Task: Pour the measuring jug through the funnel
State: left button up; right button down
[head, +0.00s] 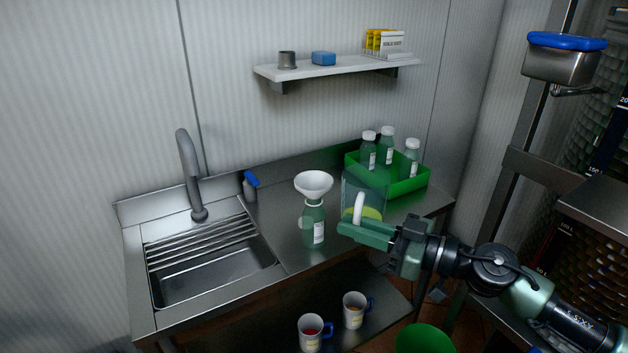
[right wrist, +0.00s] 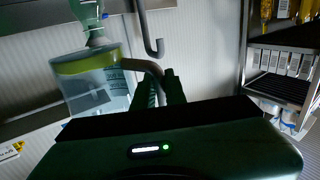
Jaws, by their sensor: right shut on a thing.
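The clear measuring jug (head: 351,188), with yellow-green liquid low inside it, is on the right side of the funnel and bottle in the head view. My right gripper (head: 350,229) is shut on its pale handle (head: 358,208). The jug looks upright; whether its base touches the counter is unclear. The white funnel (head: 314,183) sits in the mouth of a green labelled bottle (head: 311,226), which stands upright on the steel counter. The jug also shows in the right wrist view (right wrist: 98,92), beside my gripper's fingers (right wrist: 160,88). My left gripper is out of view.
A green crate (head: 408,188) with several capped bottles stands behind the jug. A sink (head: 210,275) with a tap (head: 188,165) is at the left. Two mugs (head: 310,333) (head: 354,310) stand on the lower shelf. A wall shelf (head: 335,69) hangs above.

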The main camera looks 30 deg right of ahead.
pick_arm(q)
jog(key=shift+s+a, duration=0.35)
pick_arm(e)
jog(key=s+a+f+m+t+h, duration=0.3)
jog(key=s+a+f+m+h, duration=0.4)
jog(key=s+a+f+h, duration=0.3)
notch_tip(320, 180, down, 2)
jog(key=shift+a+f, duration=0.1)
jog(key=shift+a, duration=0.05)
